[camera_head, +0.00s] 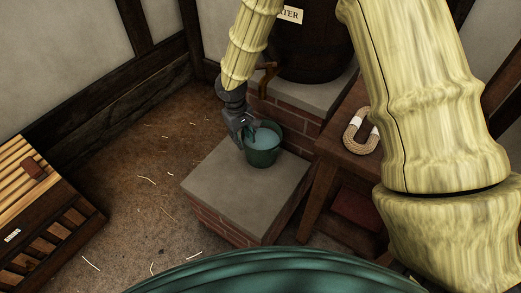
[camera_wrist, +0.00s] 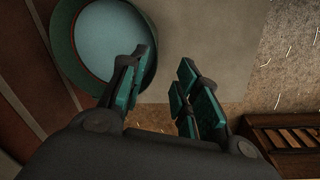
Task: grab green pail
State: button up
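The green pail (camera_head: 262,159) stands upright on a low brick block with a grey slab top, near its back edge. A pale blue surface fills its inside. My gripper (camera_head: 246,134) is at the pail's left rim in the head view. In the wrist view the pail (camera_wrist: 64,45) is at the upper left, cut by the picture's top edge. My gripper's two teal-padded fingers (camera_wrist: 165,62) are apart, with bare slab showing between them. The left finger overlaps the pail's rim; I cannot tell whether it touches.
Behind the block, a dark water barrel (camera_head: 312,45) stands on a higher brick plinth. A wooden bench (camera_head: 345,143) with a rope coil (camera_head: 360,130) is close on the right. A slatted wooden crate (camera_head: 45,215) sits at the left. Straw-strewn floor is open between.

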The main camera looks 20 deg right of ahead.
jog(key=b, duration=0.1)
send_over(247, 152)
notch_tip(247, 152, down, 5)
jog(key=shift+w+d+f+b, duration=0.15)
jog(key=shift+f+b, duration=0.4)
jog(key=shift+f, duration=0.8)
jog(key=shift+w+a+f+b, duration=0.1)
jog(key=shift+f+b, duration=0.4)
jog(key=shift+f, duration=0.85)
jog(key=shift+d, duration=0.1)
grip_shut()
